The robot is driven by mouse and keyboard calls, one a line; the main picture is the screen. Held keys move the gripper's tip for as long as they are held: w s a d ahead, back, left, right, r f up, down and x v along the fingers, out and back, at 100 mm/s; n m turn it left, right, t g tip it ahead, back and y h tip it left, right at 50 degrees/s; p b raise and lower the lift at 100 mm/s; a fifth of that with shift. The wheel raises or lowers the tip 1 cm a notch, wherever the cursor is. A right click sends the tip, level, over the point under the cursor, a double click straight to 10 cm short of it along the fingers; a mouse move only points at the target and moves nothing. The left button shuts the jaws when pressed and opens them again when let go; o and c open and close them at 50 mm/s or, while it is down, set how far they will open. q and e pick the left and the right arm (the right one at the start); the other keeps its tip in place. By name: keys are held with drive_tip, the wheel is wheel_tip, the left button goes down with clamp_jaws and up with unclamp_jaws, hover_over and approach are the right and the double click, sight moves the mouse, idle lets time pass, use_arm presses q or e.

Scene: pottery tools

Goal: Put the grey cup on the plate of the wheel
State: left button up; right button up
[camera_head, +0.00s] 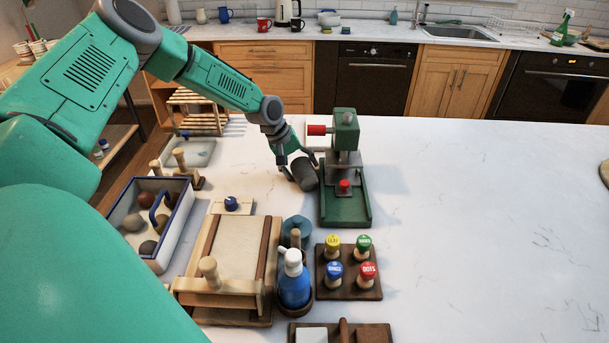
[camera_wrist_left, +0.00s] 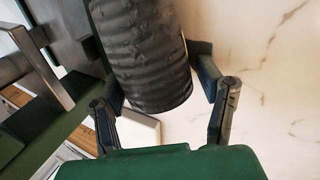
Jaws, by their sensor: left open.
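The dark grey cup (camera_head: 305,174), a ribbed cylinder, is on or just above the white table, left of a green machine. It looks tilted in the head view. My left gripper (camera_head: 300,163) is open at the cup, with its fingers on either side. In the left wrist view the cup (camera_wrist_left: 150,55) lies between the spread fingers of the gripper (camera_wrist_left: 160,85); contact cannot be told. The green machine (camera_head: 344,205) has a red handle and a red knob; I cannot tell if it is the wheel. My right gripper is not in view.
In front are a slab roller (camera_head: 235,240), a blue bottle (camera_head: 294,285) and a stamp block (camera_head: 348,283). A blue-rimmed tray (camera_head: 172,249) of stones stands left. A wooden rack (camera_head: 196,110) is behind. The table (camera_head: 470,220) is clear on the right.

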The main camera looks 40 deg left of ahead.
sight(292, 168)
use_arm(q)
drive_tip(key=shift+d, duration=0.2)
drive_tip(key=shift+w+d+r, duration=0.1)
drive_tip(key=shift+d, duration=0.2)
drive_tip(key=c, duration=1.2)
drive_tip(key=shift+a, duration=0.15)
drive_tip(key=shift+a+r, duration=0.1)
drive_tip(key=shift+a+r, duration=0.1)
drive_tip(key=shift+r, duration=0.4)
drive_tip(key=s+a, duration=0.1)
drive_tip(key=s+a+r+b, duration=0.1)
drive_tip(key=s, duration=0.1)
drive_tip(key=shift+s, duration=0.1)
wheel_tip(292, 168, up, 13)
drive_tip(key=shift+f, duration=0.15)
drive_tip(key=shift+s, duration=0.1)
